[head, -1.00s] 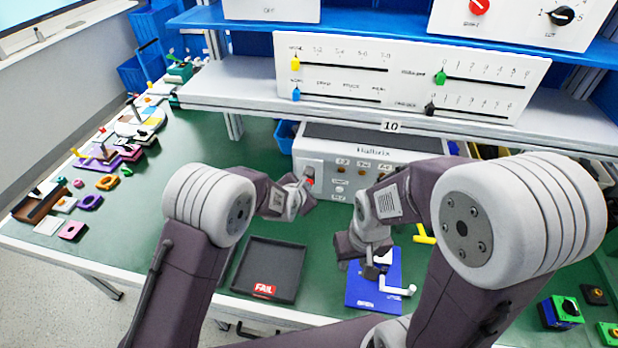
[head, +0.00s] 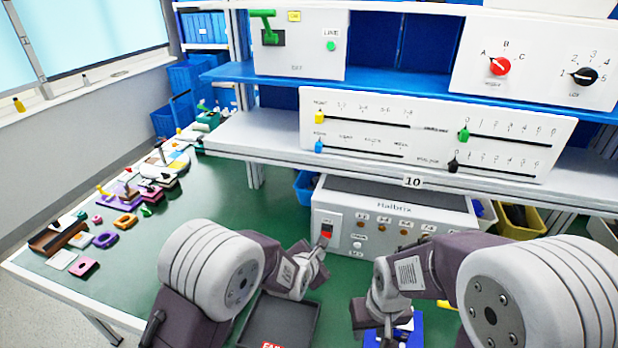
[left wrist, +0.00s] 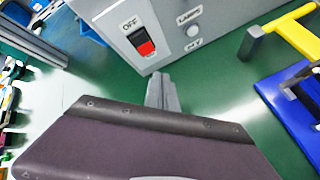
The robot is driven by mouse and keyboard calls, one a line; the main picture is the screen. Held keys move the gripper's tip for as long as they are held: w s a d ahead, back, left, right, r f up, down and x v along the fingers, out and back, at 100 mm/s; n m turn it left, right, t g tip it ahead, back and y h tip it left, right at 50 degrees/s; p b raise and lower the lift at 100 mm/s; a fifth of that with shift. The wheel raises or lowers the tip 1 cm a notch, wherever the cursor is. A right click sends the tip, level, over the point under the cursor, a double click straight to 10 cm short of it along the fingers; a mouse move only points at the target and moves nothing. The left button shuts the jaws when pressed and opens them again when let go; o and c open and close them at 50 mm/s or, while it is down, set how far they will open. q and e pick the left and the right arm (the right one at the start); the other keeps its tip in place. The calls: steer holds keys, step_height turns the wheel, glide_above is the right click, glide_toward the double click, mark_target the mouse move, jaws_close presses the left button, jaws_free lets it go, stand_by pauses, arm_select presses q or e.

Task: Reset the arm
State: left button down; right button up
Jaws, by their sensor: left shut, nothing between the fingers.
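My left gripper (head: 323,247) is shut and empty, in front of the left end of the grey Halbrix box (head: 395,210). In the left wrist view its closed fingers (left wrist: 162,84) are just below the box's red and black OFF rocker switch (left wrist: 141,41). The switch also shows in the head view (head: 327,229). I cannot tell whether they touch the box. My right gripper (head: 385,328) is low over the blue mat (head: 416,326); its fingers are too unclear to read. On the upper shelf are a red rotary knob (head: 500,66) and a black rotary knob (head: 583,76).
A slider panel (head: 425,130) stands on the shelf above the box. A dark FAIL tray (head: 285,318) lies below my left gripper. Small coloured parts (head: 125,221) lie along the table's left side. The green table (head: 205,190) is clear between them and the tray.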

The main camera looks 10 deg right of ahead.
arm_select(q)
steer(key=w+a+r+n+t+y, duration=0.1)
steer(key=w+a+r+n+t, duration=0.1)
steer(key=w+a+r, duration=0.45)
steer(key=s+a+r+y+p, duration=0.1)
steer(key=s+a+r, duration=0.1)
steer(key=a, duration=0.4)
steer(key=s+a+r+y+p, duration=0.1)
steer(key=s+a+r, duration=0.1)
steer(key=a, duration=0.5)
steer(key=s+a+f+m+g, duration=0.2)
steer(key=s+m+g, duration=0.1)
steer(key=s+m, duration=0.5)
steer(key=s+a+f+m+g+y, duration=0.1)
steer(key=s+a+f+m+g, duration=0.2)
steer(key=s+m, duration=0.5)
steer(key=s+a+f+m+g, duration=0.3)
steer(key=s+m+g, duration=0.1)
steer(key=s+m, duration=0.4)
steer(key=shift+s+f+m+y, duration=0.2)
steer(key=shift+s+m+y, duration=0.1)
steer(key=shift+s, duration=0.1)
